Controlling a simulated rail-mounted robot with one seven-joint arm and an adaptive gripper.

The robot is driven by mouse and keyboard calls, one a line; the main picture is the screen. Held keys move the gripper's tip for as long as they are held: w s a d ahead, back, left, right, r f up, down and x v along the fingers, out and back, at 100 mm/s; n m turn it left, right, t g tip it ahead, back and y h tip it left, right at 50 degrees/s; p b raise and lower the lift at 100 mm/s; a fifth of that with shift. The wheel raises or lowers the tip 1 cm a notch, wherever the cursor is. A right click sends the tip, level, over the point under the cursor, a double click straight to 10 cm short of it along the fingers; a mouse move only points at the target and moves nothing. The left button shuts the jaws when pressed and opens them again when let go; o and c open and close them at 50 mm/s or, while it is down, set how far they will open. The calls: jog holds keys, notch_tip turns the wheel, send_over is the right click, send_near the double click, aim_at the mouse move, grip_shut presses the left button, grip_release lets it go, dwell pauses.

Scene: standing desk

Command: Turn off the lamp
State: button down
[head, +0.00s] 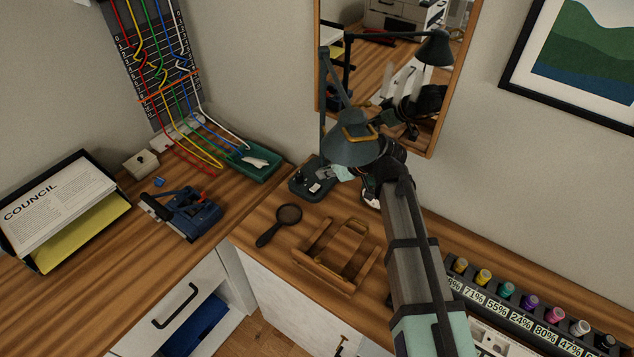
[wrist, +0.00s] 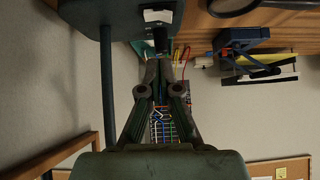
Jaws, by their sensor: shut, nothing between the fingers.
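The lamp is dark teal, with its shade (head: 352,149) hanging over my gripper in the head view and its arm rising behind. Its base (head: 300,187) stands on the desk before the mirror, with a small white switch (head: 315,188) on top. In the wrist view the base (wrist: 115,18) fills the top left and the white switch (wrist: 158,15) shows on it. My gripper (wrist: 160,62) is shut and empty, its fingertips close to the base near the switch. I cannot tell whether they touch. In the head view the shade partly hides my gripper (head: 328,173). The lit side of the shade is hidden.
A magnifying glass (head: 288,214) and a wooden carrier (head: 335,262) lie in front of the lamp. A green tray (head: 268,172) is to its left, a blue tool (head: 190,213) farther left. The mirror frame (head: 432,120) is close behind. A row of colored bottles (head: 507,289) stands at right.

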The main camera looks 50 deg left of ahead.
jog(key=w+b+v, duration=0.1)
jog(key=v, duration=0.6)
jog(key=shift+r, duration=0.3)
jog(key=shift+d, duration=0.1)
